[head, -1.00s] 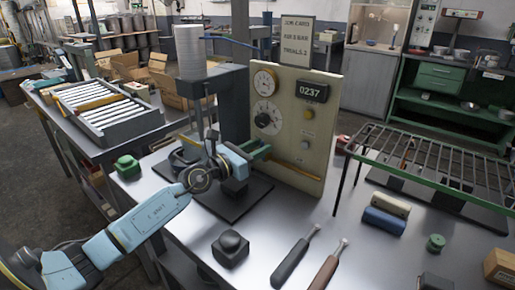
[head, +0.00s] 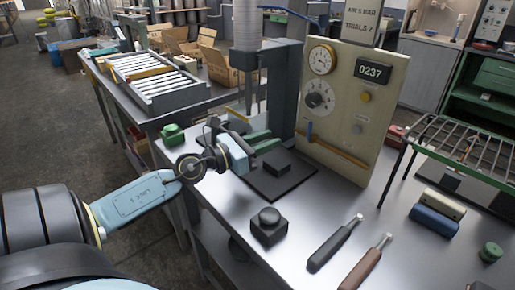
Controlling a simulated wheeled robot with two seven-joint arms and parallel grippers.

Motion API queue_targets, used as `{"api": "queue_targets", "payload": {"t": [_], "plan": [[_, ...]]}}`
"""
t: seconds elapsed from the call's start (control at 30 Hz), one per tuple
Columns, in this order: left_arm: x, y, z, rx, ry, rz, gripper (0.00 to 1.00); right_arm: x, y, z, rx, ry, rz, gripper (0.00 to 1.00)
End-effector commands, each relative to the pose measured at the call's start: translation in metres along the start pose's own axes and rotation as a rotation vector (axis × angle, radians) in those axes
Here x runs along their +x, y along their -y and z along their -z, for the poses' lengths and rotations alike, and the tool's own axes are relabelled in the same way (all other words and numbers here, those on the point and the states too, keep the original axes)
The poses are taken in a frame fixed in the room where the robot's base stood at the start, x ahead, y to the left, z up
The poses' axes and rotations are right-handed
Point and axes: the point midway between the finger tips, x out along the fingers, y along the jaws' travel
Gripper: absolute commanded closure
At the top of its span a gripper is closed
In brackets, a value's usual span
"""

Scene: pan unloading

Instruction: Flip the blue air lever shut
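The blue air lever (head: 309,132) is a small blue bar on the lower left of the cream control panel (head: 378,100). It stands about upright, crosswise to the yellow pipe (head: 338,154) beside it. My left gripper (head: 270,141) is left of the lever, over the black press base. Its two green fingers point toward the panel with a narrow gap between them. The gripper looks open and empty, and apart from the lever. My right gripper is not in view.
The dark press column (head: 284,85) stands just behind my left gripper. A black button box (head: 268,227), two handled tools (head: 335,243) and a blue roll (head: 434,221) lie on the metal table. A wire rack (head: 465,150) stands at the right.

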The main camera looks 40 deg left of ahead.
Motion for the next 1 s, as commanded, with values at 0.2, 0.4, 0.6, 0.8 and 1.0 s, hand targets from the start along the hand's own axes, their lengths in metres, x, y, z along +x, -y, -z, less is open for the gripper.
{"api": "queue_targets", "payload": {"t": [0.2, 0.4, 0.6, 0.8, 1.0], "plan": [[-0.020, -0.001, 0.009, 0.000, 0.001, -0.004, 0.69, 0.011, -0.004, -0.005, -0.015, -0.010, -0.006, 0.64], [-0.023, -0.001, 0.009, 0.000, 0.002, -0.003, 0.69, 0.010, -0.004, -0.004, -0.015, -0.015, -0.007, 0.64], [-0.023, -0.001, 0.010, 0.000, 0.002, -0.004, 0.69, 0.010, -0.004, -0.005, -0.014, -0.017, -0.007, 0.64], [-0.023, -0.001, 0.010, 0.000, 0.002, -0.004, 0.69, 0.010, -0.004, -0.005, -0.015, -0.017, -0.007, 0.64], [-0.022, -0.001, -0.001, 0.000, 0.002, -0.004, 0.69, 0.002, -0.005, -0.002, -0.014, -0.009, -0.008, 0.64]]}}
